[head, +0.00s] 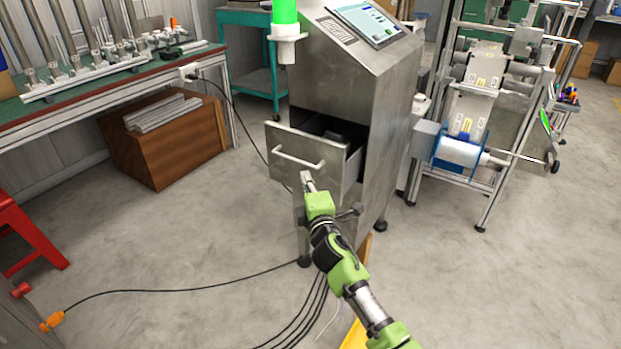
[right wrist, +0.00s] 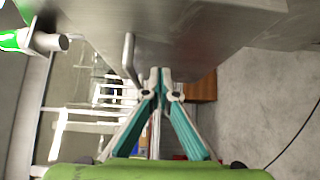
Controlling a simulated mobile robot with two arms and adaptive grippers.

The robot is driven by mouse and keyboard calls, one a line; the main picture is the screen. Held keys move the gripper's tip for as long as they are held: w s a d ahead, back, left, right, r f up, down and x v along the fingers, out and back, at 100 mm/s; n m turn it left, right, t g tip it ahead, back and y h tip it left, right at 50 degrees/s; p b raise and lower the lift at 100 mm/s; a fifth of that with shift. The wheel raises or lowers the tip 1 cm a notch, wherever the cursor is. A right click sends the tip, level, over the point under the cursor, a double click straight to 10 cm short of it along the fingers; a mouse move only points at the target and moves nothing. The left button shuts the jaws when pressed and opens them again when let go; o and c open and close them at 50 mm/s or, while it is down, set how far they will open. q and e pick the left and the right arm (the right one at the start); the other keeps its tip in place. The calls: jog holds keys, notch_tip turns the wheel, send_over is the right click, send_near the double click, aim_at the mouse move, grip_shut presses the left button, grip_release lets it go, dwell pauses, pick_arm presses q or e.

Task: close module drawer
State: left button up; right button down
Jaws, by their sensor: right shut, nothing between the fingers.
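The module drawer (head: 296,147) is a grey metal drawer pulled out from the front of a steel cabinet (head: 390,130). Its dark inside shows behind the front panel. A pale bar handle (head: 300,161) is on the drawer front. My right gripper (head: 306,178) is shut and empty, close to the drawer front just below the handle's right end. I cannot tell whether it touches. In the right wrist view the shut fingertips (right wrist: 160,73) are beside the handle (right wrist: 130,60), with the metal front (right wrist: 190,35) above. My left gripper is not in view.
A brown box (head: 165,145) and a workbench (head: 110,95) stand at the left. A reel machine (head: 470,130) stands right of the cabinet. Black cables (head: 190,291) cross the floor in front. A red stool (head: 25,235) is at the left edge. Open floor lies front left and right.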

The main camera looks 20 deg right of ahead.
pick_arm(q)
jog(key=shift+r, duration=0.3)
pick_arm(e)
jog(key=shift+w+d, duration=0.6)
jog(key=shift+d, duration=0.25)
